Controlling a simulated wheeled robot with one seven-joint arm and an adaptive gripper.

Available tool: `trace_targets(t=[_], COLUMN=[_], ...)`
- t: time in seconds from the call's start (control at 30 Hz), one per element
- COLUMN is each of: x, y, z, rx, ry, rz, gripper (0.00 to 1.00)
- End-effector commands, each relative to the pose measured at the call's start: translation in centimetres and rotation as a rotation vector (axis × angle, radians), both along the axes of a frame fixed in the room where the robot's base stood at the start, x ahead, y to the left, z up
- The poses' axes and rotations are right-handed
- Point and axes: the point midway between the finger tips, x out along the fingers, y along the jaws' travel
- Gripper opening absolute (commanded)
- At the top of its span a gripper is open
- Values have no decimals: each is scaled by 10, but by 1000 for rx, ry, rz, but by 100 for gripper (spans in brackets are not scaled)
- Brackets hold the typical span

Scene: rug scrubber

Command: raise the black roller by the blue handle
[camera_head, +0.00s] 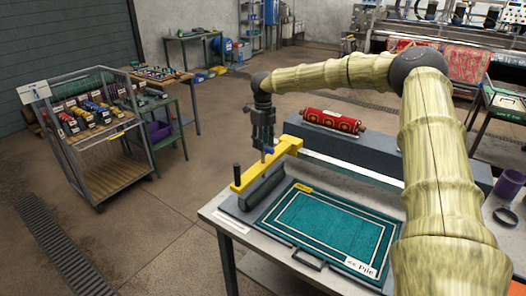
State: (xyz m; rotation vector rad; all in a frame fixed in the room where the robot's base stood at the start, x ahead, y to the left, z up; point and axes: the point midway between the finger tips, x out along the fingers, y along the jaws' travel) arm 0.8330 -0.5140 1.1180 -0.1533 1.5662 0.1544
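The black roller (262,188) is a dark cylinder lying along the left end of the worktable, beside the teal rug panel (335,222). A yellow arm (264,167) runs above and behind it. A small blue part, seemingly the blue handle (269,150), shows at the yellow arm, just below my gripper (265,147). My gripper points down with its fingertips at or very near the blue handle. The fingers partly hide the handle, and I cannot tell whether they touch or grip it.
A dark upright knob (237,172) stands at the yellow arm's near end. A rolled red rug (333,120) lies on the grey block (360,138) behind. A wire cart (95,130) stands at left, with open floor between it and the worktable (225,228).

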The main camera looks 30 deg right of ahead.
Motion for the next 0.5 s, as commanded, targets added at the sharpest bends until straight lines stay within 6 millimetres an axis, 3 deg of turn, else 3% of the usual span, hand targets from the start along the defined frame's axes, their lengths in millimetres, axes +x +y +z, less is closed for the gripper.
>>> trace_targets(t=[0.2, 0.5], x=[-1, 0], y=[0, 0], z=[-31, -53], rx=[0, 1], ry=[3, 1], rz=[0, 0], gripper=[35, 35])
